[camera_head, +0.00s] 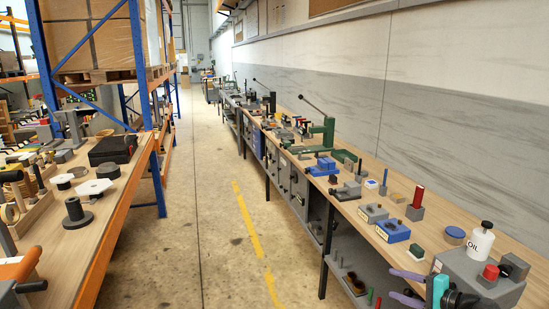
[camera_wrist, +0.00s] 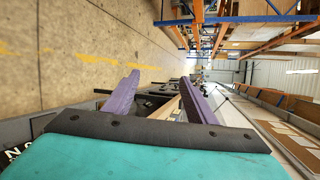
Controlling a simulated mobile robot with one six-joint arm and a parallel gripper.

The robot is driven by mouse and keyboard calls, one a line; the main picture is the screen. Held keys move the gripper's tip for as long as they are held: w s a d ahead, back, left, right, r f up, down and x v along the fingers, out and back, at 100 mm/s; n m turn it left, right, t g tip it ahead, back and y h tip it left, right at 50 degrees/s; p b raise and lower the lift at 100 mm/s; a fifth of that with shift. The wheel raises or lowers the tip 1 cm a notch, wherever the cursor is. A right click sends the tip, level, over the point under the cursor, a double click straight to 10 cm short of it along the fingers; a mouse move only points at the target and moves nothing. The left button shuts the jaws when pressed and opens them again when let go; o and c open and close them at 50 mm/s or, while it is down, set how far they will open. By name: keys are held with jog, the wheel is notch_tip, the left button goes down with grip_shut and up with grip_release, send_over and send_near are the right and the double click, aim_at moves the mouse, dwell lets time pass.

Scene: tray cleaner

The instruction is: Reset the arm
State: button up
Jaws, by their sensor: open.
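My gripper (camera_head: 393,284) shows at the lower right of the head view, with two purple fingers and a teal body, beside the near end of the right-hand workbench (camera_head: 470,217). In the wrist view my gripper (camera_wrist: 163,88) has its purple fingers spread apart. Nothing is held between them. The view past the fingers is turned sideways and shows part of the bench and its dark fittings, partly hidden by the fingers.
A white oil bottle (camera_head: 480,241) stands on a grey box near my gripper. Blue and grey blocks (camera_head: 392,231) and a red-topped piece (camera_head: 416,203) are along the bench. An orange-edged rack (camera_head: 112,248) is on the left. The aisle floor (camera_head: 208,215) is clear.

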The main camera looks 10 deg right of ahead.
jog(key=s+a+f+n+g+y+b, duration=0.25)
jog(key=a+f+g+b, duration=0.2)
jog(key=a+f, duration=1.3)
jog(key=s+a+f+n+g+y+b, duration=0.1)
jog(key=a+f+n+g+b, duration=0.4)
jog(key=a+f, duration=1.25)
jog(key=s+a+f+n+g+h+b, duration=0.1)
jog(key=s+a+f+n+g+h, duration=0.1)
jog(key=s+a+f+g, duration=0.4)
jog(key=s+a+f+n+g+h+b, duration=0.1)
jog(key=s+a+f+h, duration=0.15)
jog(key=s+f, duration=0.7)
jog(key=s+d+f+n+g+h, duration=0.1)
jog(key=s+d+f+n+h, duration=0.3)
jog(key=s+d, duration=0.4)
jog(key=shift+d+f+n+g+h+b, duration=0.2)
jog(key=shift+f+n+g+h+b, duration=0.15)
jog(key=shift+f+h, duration=0.25)
